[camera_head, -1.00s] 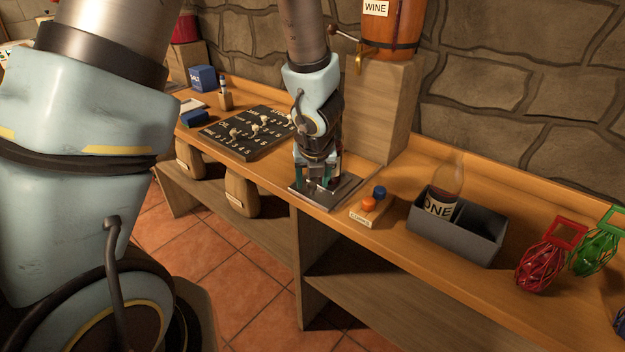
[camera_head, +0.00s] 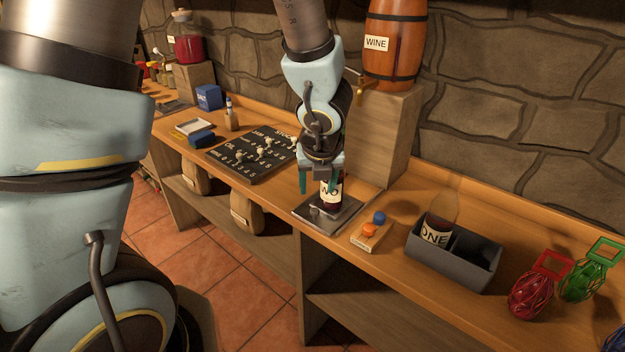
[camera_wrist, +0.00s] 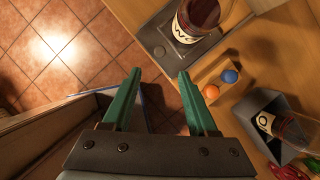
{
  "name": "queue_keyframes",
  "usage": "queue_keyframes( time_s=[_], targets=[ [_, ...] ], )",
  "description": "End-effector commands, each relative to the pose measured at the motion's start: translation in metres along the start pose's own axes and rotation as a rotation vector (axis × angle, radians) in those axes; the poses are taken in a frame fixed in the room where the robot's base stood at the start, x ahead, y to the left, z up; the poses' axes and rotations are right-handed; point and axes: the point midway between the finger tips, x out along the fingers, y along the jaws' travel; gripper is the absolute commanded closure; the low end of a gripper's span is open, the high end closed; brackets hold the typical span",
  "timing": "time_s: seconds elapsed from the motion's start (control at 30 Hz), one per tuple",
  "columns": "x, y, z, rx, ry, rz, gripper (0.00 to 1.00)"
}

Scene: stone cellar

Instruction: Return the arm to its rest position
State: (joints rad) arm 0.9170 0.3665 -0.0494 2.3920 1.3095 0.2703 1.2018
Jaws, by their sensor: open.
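My gripper (camera_head: 319,185) is open and empty, with two green fingers. In the head view it hangs in front of and above a dark bottle with a label ending in "WO" (camera_head: 331,191). That bottle stands on a flat metal plate (camera_head: 312,214) on the wooden counter. In the wrist view the gripper (camera_wrist: 158,90) has its fingers apart with nothing between them, over the counter's edge and floor. The bottle (camera_wrist: 197,18) shows beyond the fingertips, apart from them. The bottle's upper part is hidden behind my gripper in the head view.
A grey two-part crate (camera_head: 470,262) holds a bottle labelled "ONE" (camera_head: 437,228). A block with orange and blue knobs (camera_head: 371,236) sits beside the plate. A WINE barrel (camera_head: 393,45) stands on a wooden block (camera_head: 385,135) behind. A black peg board (camera_head: 245,160) lies left; red and green mesh items lie right.

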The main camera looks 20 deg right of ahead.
Motion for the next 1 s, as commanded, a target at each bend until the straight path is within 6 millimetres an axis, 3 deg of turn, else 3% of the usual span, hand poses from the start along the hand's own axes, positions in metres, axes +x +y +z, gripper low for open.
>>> queue_keyframes(
  time_s=[0.2, 0.27, 0.33, 0.47, 0.5, 0.7, 0.8, 0.93, 0.97, 1.0],
  targets=[
    [-0.001, 0.006, 0.002, -0.044, 0.001, 0.007, 0.41],
    [-0.002, 0.019, 0.007, -0.143, 0.003, 0.023, 0.41],
    [-0.005, 0.045, 0.013, -0.354, 0.007, 0.056, 0.41],
    [-0.017, 0.116, 0.02, -0.978, 0.006, 0.148, 0.41],
    [-0.022, 0.139, 0.019, -1.202, 0.002, 0.18, 0.41],
    [-0.051, 0.226, -0.006, -2.277, -0.036, 0.316, 0.41],
    [-0.064, 0.251, -0.019, -2.716, -0.057, 0.365, 0.41],
    [-0.074, 0.266, -0.029, -3.102, -0.071, 0.4, 0.41],
    [-0.076, 0.268, -0.031, 3.071, 0.07, -0.395, 0.41],
    [-0.077, 0.27, -0.032, 3.014, 0.068, -0.386, 0.41]
  ],
)
